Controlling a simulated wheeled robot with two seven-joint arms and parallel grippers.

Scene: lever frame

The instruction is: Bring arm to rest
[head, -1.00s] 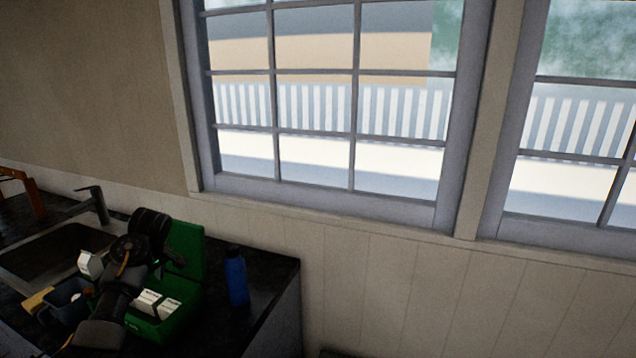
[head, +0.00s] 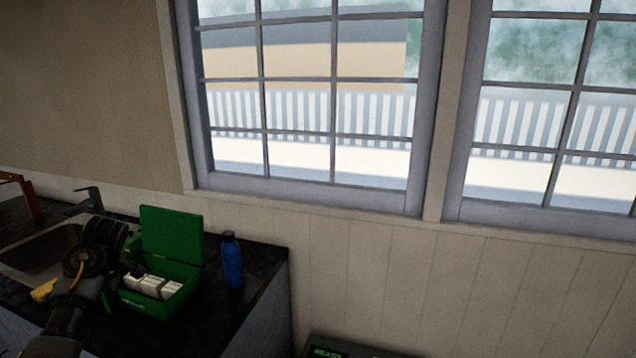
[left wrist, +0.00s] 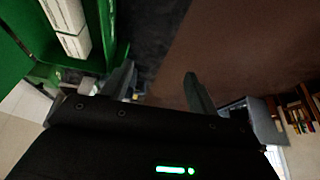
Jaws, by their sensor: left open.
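My left arm comes in from the lower left in the head view, over the counter by the sink. My left gripper shows best in the left wrist view (left wrist: 160,88), where its two fingers are apart with nothing between them. A green box (head: 160,305) with its lid raised stands just right of the arm and holds several white blocks (head: 152,286). The box and white blocks (left wrist: 68,25) also show at the upper left of the left wrist view, beside the fingers. My right gripper is not in view.
A blue bottle (head: 232,262) stands right of the box near the counter's (head: 262,268) right end. A sink (head: 40,250) with a tap (head: 92,198) lies to the left. A yellow item (head: 43,290) is partly behind my arm. A dark unit with green lettering (head: 328,352) shows at the bottom.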

